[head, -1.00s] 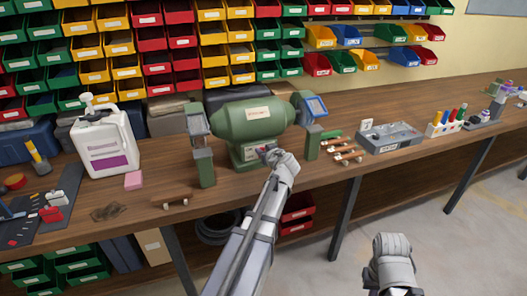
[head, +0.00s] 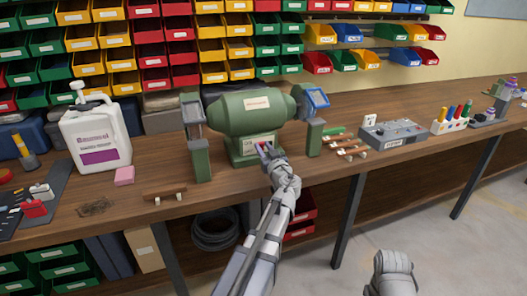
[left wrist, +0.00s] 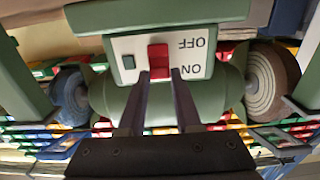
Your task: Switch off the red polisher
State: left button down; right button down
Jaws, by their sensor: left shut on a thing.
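The bench polisher (head: 252,113) in front of me is green, not red, with a wheel on each side. A white switch plate on its base shows in the left wrist view (left wrist: 192,58), upside down, with OFF above ON at its right. A red switch (left wrist: 158,57) sits in the plate; which position it is in I cannot tell. My left gripper (head: 265,149) reaches the plate. In the left wrist view its fingers (left wrist: 159,80) lie on either side of the red switch, shut on it. My right gripper is not in view; only part of my right arm shows.
A white jug (head: 97,138), a pink block (head: 124,175) and a small wooden piece (head: 165,194) stand to the left on the workbench (head: 260,180). A grey control box (head: 394,134) and several wood-handled tools stand to the right. Bins line the wall behind.

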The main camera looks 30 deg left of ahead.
pick_arm(q)
jog(key=c, duration=0.6)
grip_release()
jog(key=v, duration=0.8)
jog(key=shift+a, duration=0.1)
